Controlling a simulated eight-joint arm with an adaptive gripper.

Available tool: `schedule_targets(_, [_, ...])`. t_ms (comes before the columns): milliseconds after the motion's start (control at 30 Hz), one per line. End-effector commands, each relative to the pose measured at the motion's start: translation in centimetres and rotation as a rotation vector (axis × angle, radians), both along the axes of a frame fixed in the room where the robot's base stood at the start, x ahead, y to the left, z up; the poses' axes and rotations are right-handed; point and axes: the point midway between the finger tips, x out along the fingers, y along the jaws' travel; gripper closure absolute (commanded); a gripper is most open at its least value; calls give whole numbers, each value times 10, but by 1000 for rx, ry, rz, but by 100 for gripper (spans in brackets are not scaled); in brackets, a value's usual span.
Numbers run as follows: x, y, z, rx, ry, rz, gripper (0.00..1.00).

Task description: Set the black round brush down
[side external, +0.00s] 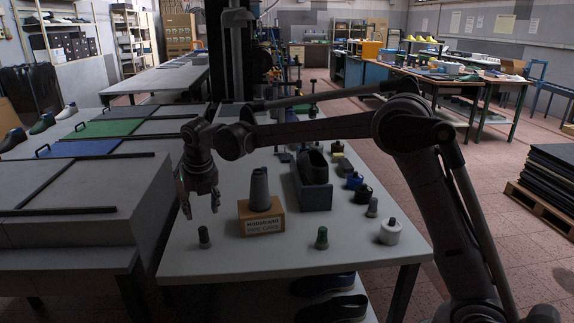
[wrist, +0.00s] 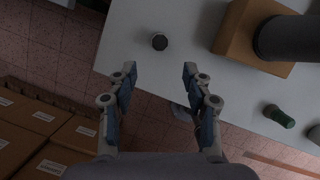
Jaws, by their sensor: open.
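A small dark round piece, which looks like the black round brush (side external: 204,238), stands upright on the grey table near its front left corner. It also shows from above in the wrist view (wrist: 160,41), just beyond the fingertips. My gripper (side external: 201,207) is open and empty, pointing down above the brush and apart from it.
A brown box (side external: 261,219) bearing a grey cone (side external: 260,188) stands right of the brush. The table's front edge (side external: 290,277) is close to the brush.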

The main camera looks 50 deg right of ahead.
Motion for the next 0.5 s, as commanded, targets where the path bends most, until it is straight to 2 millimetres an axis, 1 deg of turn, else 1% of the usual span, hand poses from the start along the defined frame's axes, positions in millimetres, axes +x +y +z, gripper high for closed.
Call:
schedule_targets(67, [-5,-2,6,13,-9,-35,50])
schedule_targets(167, [-19,-8,17,57,-36,-154,50])
schedule_targets(267, [-42,-16,31,134,-81,-351,50])
schedule_targets(300, [-53,-20,36,172,-101,-440,50])
schedule_targets(367, [-70,-25,43,230,-129,-579,50])
schedule_targets(500, [-110,-36,54,375,-188,-899,50])
